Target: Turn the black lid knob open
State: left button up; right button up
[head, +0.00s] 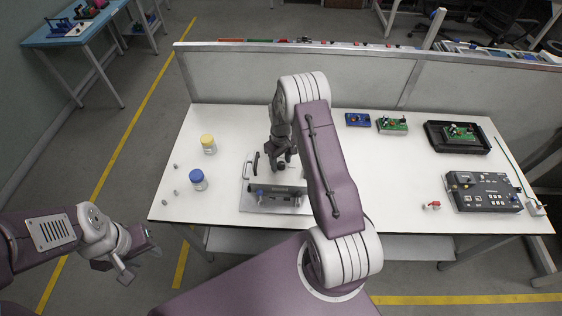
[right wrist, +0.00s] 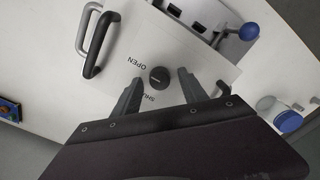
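The black lid knob (right wrist: 160,78) is a small round knob on a pale lid plate (right wrist: 200,70) printed OPEN and SHUT. Its pointing direction is too small to read surely. In the head view the knob (head: 281,166) shows under my right gripper (head: 284,152). In the right wrist view my right gripper (right wrist: 160,88) is open, with one finger to each side of the knob and a gap on both sides; contact does not show. My left gripper (head: 140,263) is open and empty, off the table at the lower left.
A black handle (right wrist: 101,45) stands on the lid beside the knob. A blue-capped jar (head: 198,180) and a yellow-capped jar (head: 208,144) stand left of the device. A control box (head: 483,192), circuit boards and a black tray (head: 430,138) lie to the right.

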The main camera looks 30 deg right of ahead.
aim_at(281, 164)
notch_tip(281, 164, up, 9)
jog(key=b, duration=0.1)
jog(key=shift+b, duration=0.3)
